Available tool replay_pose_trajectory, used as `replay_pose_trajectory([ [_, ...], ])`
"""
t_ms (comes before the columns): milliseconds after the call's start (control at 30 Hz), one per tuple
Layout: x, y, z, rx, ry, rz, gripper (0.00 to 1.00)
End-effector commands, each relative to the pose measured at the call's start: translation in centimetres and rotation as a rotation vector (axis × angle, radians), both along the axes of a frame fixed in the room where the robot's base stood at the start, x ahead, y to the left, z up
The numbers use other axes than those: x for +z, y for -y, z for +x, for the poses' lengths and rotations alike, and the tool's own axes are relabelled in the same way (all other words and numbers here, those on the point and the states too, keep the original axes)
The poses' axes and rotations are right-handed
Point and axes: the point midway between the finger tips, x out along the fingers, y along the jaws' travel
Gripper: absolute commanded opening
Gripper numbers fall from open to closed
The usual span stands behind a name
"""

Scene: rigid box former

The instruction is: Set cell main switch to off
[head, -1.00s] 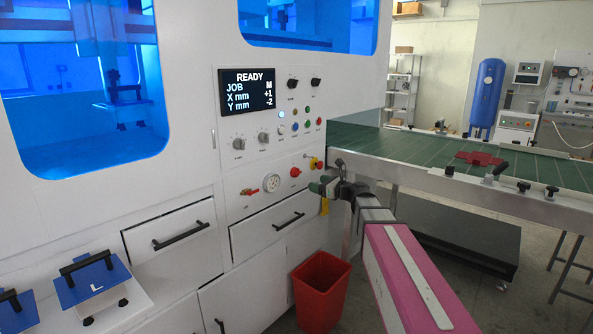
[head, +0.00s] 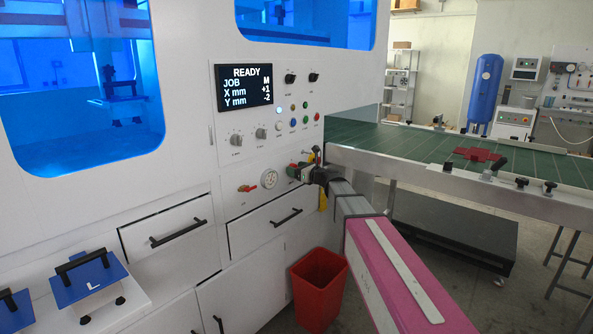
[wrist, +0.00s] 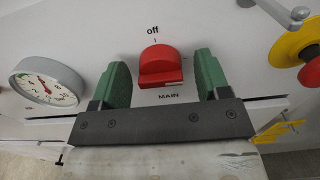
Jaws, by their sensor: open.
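The cell main switch (wrist: 160,66) is a red knob on the white panel, with "MAIN" below it and "off" with a tick mark above it. Its raised grip bar looks roughly crosswise in the wrist view, not clearly lined up with the "off" tick. My gripper (wrist: 160,72) is open, one green finger on each side of the knob, with a visible gap at both sides. In the head view my gripper (head: 299,170) is at the lower panel and mostly hides the switch.
A round pressure gauge (wrist: 46,82) is left of the switch. A red button on a yellow collar (wrist: 302,48) is to the right. A drawer (head: 265,227) with a black handle lies below the panel. A red bin (head: 318,290) stands on the floor below my arm.

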Motion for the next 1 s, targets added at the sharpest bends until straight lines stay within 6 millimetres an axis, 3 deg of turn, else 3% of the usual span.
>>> replay_pose_trajectory([
  [267, 0.01, -0.14, 0.08, 0.000, 0.000, 0.000, 0.69],
  [433, 0.00, -0.13, 0.08, 0.000, 0.000, 0.000, 0.22],
  [1000, -0.01, -0.16, -0.01, 0.001, 0.115, -0.090, 0.22],
])
